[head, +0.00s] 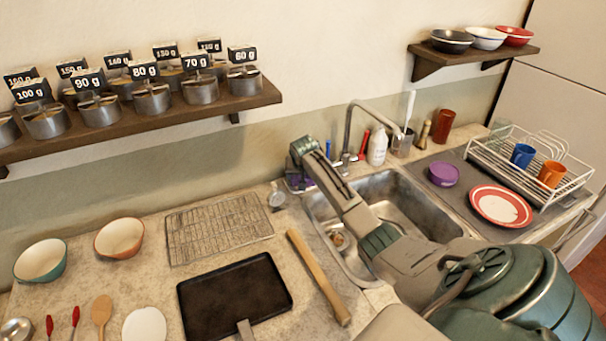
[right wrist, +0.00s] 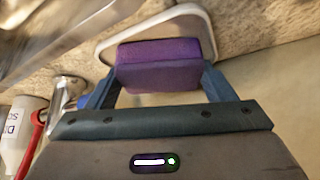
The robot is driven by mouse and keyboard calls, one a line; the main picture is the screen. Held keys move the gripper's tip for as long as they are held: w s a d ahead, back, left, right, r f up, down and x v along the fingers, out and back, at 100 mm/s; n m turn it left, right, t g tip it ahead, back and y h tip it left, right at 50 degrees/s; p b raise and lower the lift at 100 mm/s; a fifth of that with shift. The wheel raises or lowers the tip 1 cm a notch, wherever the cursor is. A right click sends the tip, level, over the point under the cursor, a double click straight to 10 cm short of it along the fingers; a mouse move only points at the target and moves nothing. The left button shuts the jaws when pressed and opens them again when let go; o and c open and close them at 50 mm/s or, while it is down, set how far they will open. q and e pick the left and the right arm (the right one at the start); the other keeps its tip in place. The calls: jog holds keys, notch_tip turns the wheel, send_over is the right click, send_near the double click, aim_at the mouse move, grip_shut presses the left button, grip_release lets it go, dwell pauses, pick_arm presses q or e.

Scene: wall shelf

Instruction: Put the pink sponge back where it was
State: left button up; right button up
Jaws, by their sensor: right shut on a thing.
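The pink sponge (right wrist: 158,66), which looks purple here, is a block held between the two fingers of my right gripper (right wrist: 158,80) in the right wrist view. In the head view my right gripper (head: 300,170) is at the back left corner of the sink, and a bit of the sponge (head: 296,182) shows beneath it. A white-rimmed tray (right wrist: 112,40) lies just beyond the sponge. I cannot tell whether the sponge touches it. My left gripper is not in view.
The sink (head: 400,200) has a faucet (head: 348,125) and a white bottle (head: 377,147) behind it. A wire rack (head: 220,230), a dark baking tray (head: 235,295) and a rolling pin (head: 318,275) lie left of the sink. A small gauge (head: 277,198) stands close to my right gripper.

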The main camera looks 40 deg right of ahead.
jog(key=shift+f, duration=0.1)
jog(key=o, duration=0.9)
jog(key=shift+b+v, duration=1.15)
jog(key=shift+v, duration=5)
